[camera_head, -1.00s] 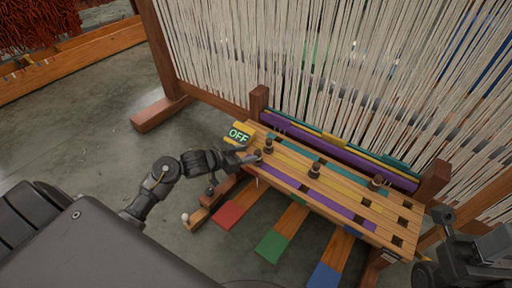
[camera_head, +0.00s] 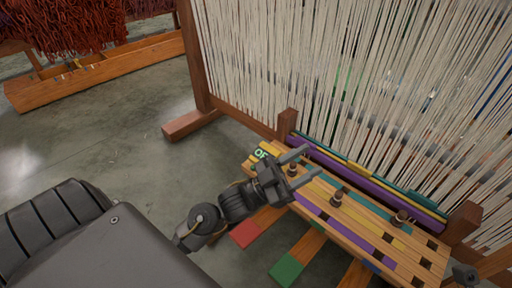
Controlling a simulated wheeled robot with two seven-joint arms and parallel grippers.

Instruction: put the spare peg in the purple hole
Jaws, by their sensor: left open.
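The slatted wooden board (camera_head: 428,253) in front of the loom has teal, yellow and purple strips and dark square holes. Three dark pegs stand on it: one left (camera_head: 293,169), one middle (camera_head: 338,198), one right (camera_head: 401,218). I cannot tell which is the spare. The purple strip (camera_head: 311,207) runs along the front side; its holes are too small to make out clearly. My left gripper (camera_head: 308,163) is open, fingers pointing right above the board's left end, near the left peg. It looks empty. A dark part at the lower right edge may be my right arm; its gripper does not show.
The loom frame (camera_head: 199,80) with hanging pale threads stands behind the board. Red (camera_head: 244,234) and green (camera_head: 287,269) pedals lie below. A wooden trough (camera_head: 100,76) is far left; the floor between is clear.

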